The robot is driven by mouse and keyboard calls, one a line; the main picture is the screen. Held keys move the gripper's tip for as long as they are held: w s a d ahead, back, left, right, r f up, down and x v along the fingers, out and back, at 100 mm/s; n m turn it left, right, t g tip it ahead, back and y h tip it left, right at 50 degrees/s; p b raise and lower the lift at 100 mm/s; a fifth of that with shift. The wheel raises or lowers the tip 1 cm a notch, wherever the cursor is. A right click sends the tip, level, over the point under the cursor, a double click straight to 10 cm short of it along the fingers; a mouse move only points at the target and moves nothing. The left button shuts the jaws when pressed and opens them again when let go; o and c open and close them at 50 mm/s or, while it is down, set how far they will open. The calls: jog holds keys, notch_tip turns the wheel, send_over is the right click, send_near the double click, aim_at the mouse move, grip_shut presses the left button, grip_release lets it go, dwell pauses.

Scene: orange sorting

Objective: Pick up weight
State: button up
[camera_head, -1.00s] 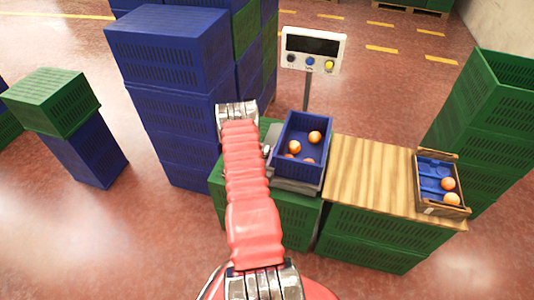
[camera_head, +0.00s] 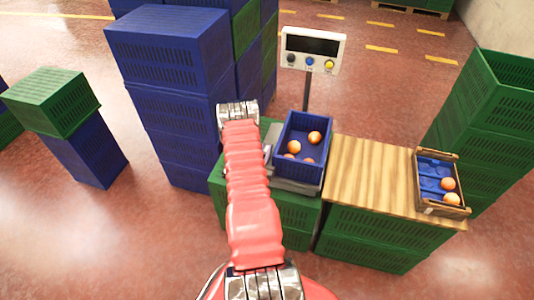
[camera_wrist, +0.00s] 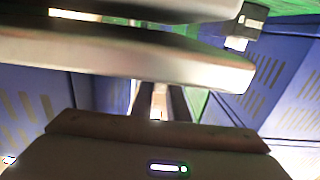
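I cannot clearly identify the weight in either view. A small dark block with a pale label (camera_wrist: 245,25) shows at the upper right of the wrist view; I cannot tell whether it is the weight. My red arm reaches forward to the left side of the scale, and its far joint hides most of my gripper in the head view. In the wrist view, broad grey metal parts cross the picture, and two dark finger-like parts of my gripper (camera_wrist: 158,100) show near the middle. Whether they hold anything is unclear.
A blue crate (camera_head: 287,171) with several oranges sits on the scale below its display (camera_head: 313,48). To the right, a wooden table (camera_head: 372,180) bears a small tray (camera_head: 440,211) with oranges. Stacked blue crates (camera_head: 170,55) stand close on the left, green crates (camera_head: 480,120) at right.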

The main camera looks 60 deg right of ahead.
grip_shut()
jog(key=shift+r, duration=0.15)
notch_tip(320, 180, up, 18)
dwell(0.9)
jog(key=shift+f, duration=0.25)
dwell(0.4)
